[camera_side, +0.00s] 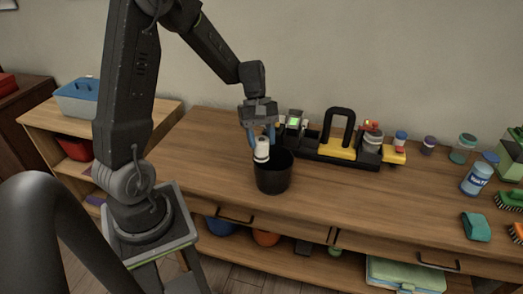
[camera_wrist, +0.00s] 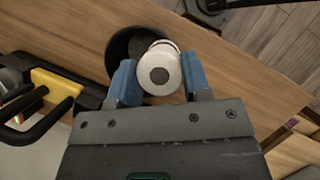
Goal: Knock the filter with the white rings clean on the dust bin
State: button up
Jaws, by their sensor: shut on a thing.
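The white filter (camera_side: 262,150) is in my gripper (camera_side: 262,138), upright or nearly so, over the left part of the black dust bin's mouth. The dust bin (camera_side: 273,182) stands on the wooden workbench. In the wrist view, the filter (camera_wrist: 160,70) shows its round end with a grey centre, between the two blue fingers of my gripper (camera_wrist: 160,84). The dust bin's dark rim (camera_wrist: 117,46) shows behind it. My gripper is shut on the filter. Whether the filter touches the rim I cannot tell.
A black and yellow caddy (camera_side: 340,147) stands right of the bin, near the wall. A blue-labelled bottle (camera_side: 476,179), a teal block (camera_side: 477,226) and brushes (camera_side: 508,197) sit at the bench's right end. The bench top (camera_side: 360,205) right of the bin is clear.

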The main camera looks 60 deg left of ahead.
aim_at(260, 136)
jog(key=shift+f, duration=0.1)
notch_tip(260, 136, down, 3)
jog(key=shift+r, duration=0.75)
jog(key=shift+c, duration=0.5)
jog(key=shift+r, duration=0.9)
jog(key=shift+r, duration=3)
